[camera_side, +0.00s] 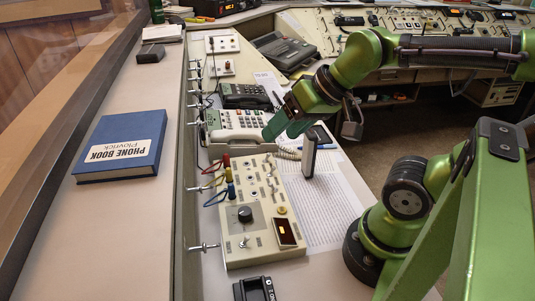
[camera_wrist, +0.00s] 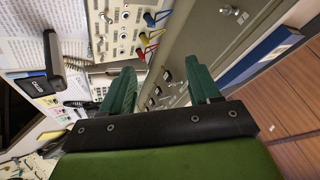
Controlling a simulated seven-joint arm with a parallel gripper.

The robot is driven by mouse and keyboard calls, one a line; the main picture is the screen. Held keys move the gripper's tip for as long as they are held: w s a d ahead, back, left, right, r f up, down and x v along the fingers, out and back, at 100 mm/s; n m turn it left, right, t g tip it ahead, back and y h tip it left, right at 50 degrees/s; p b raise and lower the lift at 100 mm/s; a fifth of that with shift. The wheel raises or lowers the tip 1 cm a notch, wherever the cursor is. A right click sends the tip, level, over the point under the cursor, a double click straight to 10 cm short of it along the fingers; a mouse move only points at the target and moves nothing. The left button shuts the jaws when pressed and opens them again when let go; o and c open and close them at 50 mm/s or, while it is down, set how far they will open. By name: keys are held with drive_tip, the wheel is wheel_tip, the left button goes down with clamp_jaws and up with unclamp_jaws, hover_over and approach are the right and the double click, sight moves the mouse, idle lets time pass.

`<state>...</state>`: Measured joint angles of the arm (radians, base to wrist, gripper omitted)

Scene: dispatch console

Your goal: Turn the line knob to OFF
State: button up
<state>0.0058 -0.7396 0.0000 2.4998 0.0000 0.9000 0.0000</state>
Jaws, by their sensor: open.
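My gripper (camera_side: 274,130) is well behind the knob, above the white telephone, and touches neither knob nor panel. In the wrist view my gripper (camera_wrist: 160,80) shows two green fingers spread apart with nothing between them. Part of the beige panel (camera_wrist: 122,18) shows at the top of that view; I cannot make out the black knob there.
A white telephone (camera_side: 238,137) lies under my gripper, with a dark telephone (camera_side: 245,95) behind it. A narrow upright block (camera_side: 309,157) stands on printed sheets (camera_side: 325,205) beside the panel. Red, yellow and blue cables (camera_side: 229,174) stick up from the panel. A blue phone book (camera_side: 122,137) lies left.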

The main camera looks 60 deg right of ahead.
sight(245, 210)
drive_tip(key=w+f+m+g+y, duration=0.2)
drive_tip(key=w+f+m+g, duration=0.3)
drive_tip(key=w+m+g, duration=0.45)
drive_tip(key=shift+n+t, duration=0.25)
drive_tip(key=shift+n, duration=0.1)
drive_tip(key=x, duration=1.6)
drive_tip(key=shift+s+f, duration=0.1)
drive_tip(key=shift+f, duration=0.05)
drive_tip(key=c, duration=1)
